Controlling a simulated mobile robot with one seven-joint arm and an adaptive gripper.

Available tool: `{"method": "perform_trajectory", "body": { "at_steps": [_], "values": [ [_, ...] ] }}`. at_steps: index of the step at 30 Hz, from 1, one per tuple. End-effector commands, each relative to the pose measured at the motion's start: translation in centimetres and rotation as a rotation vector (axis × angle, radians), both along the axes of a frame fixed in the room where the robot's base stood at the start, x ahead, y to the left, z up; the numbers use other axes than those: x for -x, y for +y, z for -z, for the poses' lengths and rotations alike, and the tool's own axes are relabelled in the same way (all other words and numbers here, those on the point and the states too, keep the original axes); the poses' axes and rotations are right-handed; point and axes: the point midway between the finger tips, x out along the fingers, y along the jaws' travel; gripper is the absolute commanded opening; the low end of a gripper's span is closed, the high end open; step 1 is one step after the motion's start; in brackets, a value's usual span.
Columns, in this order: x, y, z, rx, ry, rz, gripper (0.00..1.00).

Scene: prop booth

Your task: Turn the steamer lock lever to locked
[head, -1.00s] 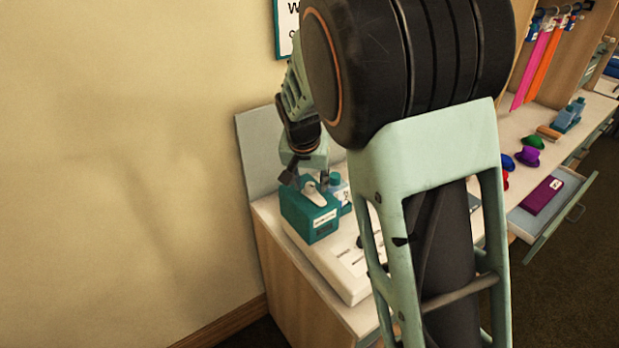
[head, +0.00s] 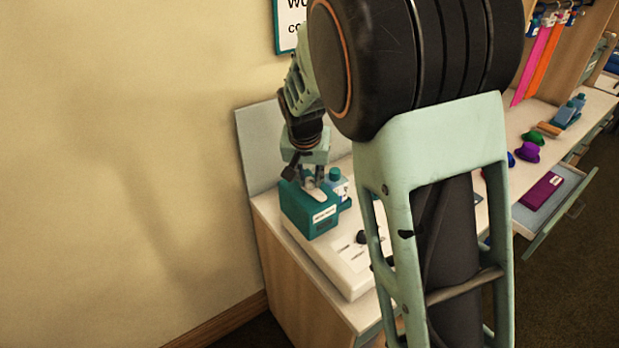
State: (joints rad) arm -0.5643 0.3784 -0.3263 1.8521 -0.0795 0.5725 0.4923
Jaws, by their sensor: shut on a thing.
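The teal steamer unit (head: 300,222), with a white label on its front, stands on a white base (head: 343,266) at the left end of the counter. My gripper (head: 311,188) points down at the top of the steamer. It is shut on a small pale lever (head: 317,195) there, though its fingers partly cover it. The lever's exact angle and any lock marks are too small to read.
A small bottle with a teal cap (head: 336,178) stands right behind the steamer. An open drawer (head: 548,215) with a purple item (head: 541,191) juts out at the right. Small colourful hats (head: 527,151) sit on the counter. My arm hides the middle of the counter.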

Motion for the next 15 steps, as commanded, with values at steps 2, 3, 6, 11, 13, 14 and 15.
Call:
{"method": "perform_trajectory", "body": {
  "at_steps": [2,3,6,11,13,14,15],
  "values": [
    [-0.03,-0.11,0.11,-0.002,-0.001,-0.030,0.00],
    [-0.05,-0.17,0.11,-0.002,-0.002,-0.051,0.00],
    [-0.06,-0.22,0.18,-0.003,-0.002,-0.116,0.00],
    [-0.09,-0.41,0.21,-0.003,-0.003,-0.251,0.00],
    [-0.11,-0.46,0.24,-0.004,-0.003,-0.317,0.00],
    [-0.12,-0.47,0.22,-0.004,-0.003,-0.345,0.00],
    [-0.14,-0.51,0.21,-0.004,-0.004,-0.382,0.00]
  ]
}}
